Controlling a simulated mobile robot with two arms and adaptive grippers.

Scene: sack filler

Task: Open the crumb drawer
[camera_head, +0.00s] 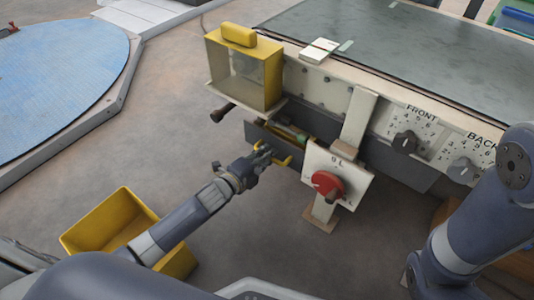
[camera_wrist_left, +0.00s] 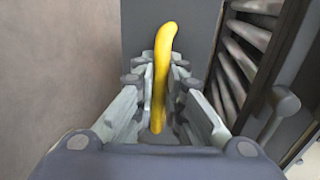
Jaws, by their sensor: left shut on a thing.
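The crumb drawer (camera_head: 262,137) is a dark grey drawer low on the front of the machine, below the yellow box. A dark gap above its front panel shows something green and yellow inside. How far it stands out is hard to tell. Its yellow handle (camera_head: 287,161) is on the front. My left gripper (camera_head: 264,155) is at this handle, and its fingers are shut on it. In the left wrist view the yellow handle (camera_wrist_left: 162,75) stands upright between the fingers (camera_wrist_left: 160,100). My right arm is at the right edge, with its gripper out of view.
A yellow box (camera_head: 243,70) with a clear front sits above the drawer. A red knob (camera_head: 327,185) on a white plate is just right of the handle. A yellow bin (camera_head: 110,222) stands on the floor at left. The floor (camera_head: 255,220) before the drawer is clear.

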